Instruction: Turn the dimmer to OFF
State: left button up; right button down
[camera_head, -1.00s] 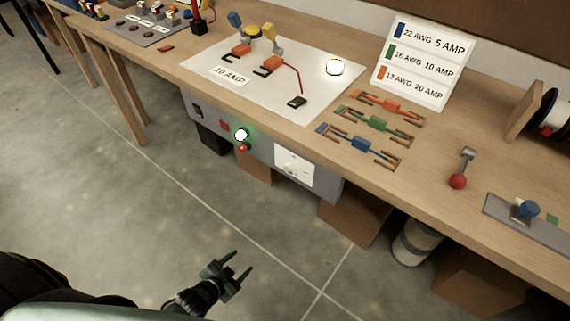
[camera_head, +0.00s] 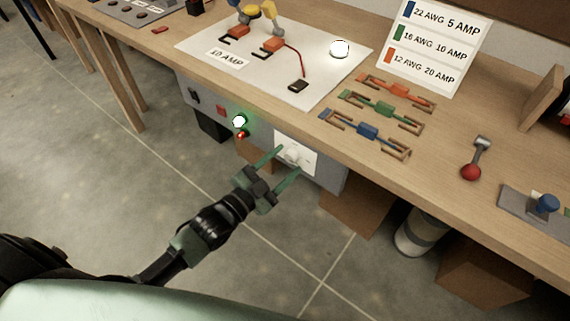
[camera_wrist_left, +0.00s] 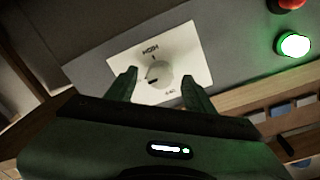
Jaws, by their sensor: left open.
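The dimmer is a pale round knob (camera_head: 293,154) on a white plate (camera_head: 310,163) on the front of the grey panel under the bench edge. In the left wrist view the knob (camera_wrist_left: 159,75) has a dark pointer mark, and the plate (camera_wrist_left: 201,60) reads HIGH at one end; the other label is too small to read surely. My left gripper (camera_head: 284,162) is open, its fingers pointing at the plate. In the wrist view its fingertips (camera_wrist_left: 158,78) lie on either side of the knob; I cannot tell if they touch it. My right gripper is not in view.
The grey panel (camera_head: 260,133) also carries a lit green lamp (camera_head: 239,121), a small red lamp (camera_head: 240,135) and a red button (camera_head: 221,110). The wooden bench top (camera_head: 437,185) overhangs it, holding fuse links and a sign. Cardboard boxes (camera_head: 355,209) and a bucket (camera_head: 416,238) stand below.

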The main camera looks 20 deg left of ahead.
pick_arm(q)
jog(key=shift+w+d, duration=0.15)
jog(key=shift+w, duration=0.15)
grip_shut()
